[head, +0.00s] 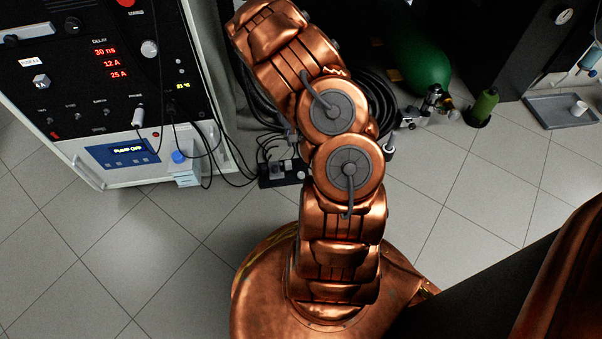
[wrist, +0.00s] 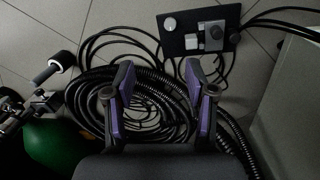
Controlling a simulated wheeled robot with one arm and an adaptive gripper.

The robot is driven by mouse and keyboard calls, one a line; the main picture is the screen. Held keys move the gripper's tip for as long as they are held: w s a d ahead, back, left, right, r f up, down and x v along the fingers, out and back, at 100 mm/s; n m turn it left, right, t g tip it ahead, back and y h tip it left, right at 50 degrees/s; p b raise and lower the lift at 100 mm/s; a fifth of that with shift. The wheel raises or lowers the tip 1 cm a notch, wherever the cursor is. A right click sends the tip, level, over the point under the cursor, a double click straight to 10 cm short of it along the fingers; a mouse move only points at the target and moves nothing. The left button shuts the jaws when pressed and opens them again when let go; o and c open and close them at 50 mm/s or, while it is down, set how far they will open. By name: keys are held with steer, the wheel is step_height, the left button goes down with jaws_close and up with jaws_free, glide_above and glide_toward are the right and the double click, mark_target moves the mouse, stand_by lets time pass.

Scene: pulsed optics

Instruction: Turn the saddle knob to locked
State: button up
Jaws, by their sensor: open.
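My gripper (wrist: 160,78) is open and empty in the wrist view, its two purple-padded fingers spread above a coil of black hose. Beyond the fingertips, at the top, a black base plate (wrist: 186,45) lies on the floor. It carries a round silver knob (wrist: 169,24) on its left and a grey metal block (wrist: 211,35) on its right. I cannot tell for certain which part is the saddle knob, nor its setting. The plate (head: 265,184) also shows in the head view, partly behind my arm. My gripper is hidden there.
Coiled black hose (wrist: 150,110) lies under my gripper. A green cylinder (wrist: 55,140) and a black handle with a white collar (wrist: 60,63) are at left. A pale cabinet (wrist: 290,110) stands at right. In the head view, an instrument rack (head: 75,100) stands left, with cables trailing.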

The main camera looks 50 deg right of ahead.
steer(key=m+t, duration=0.1)
glide_above(301, 174)
steer(key=shift+y, duration=0.4)
step_height(301, 174, down, 14)
steer(key=shift+d+f+b, duration=0.1)
steer(key=shift+f+b, duration=0.1)
steer(key=shift+b, duration=0.2)
step_height(301, 174, down, 8)
steer(key=b, duration=0.5)
steer(key=shift+b, duration=0.3)
jaws_close()
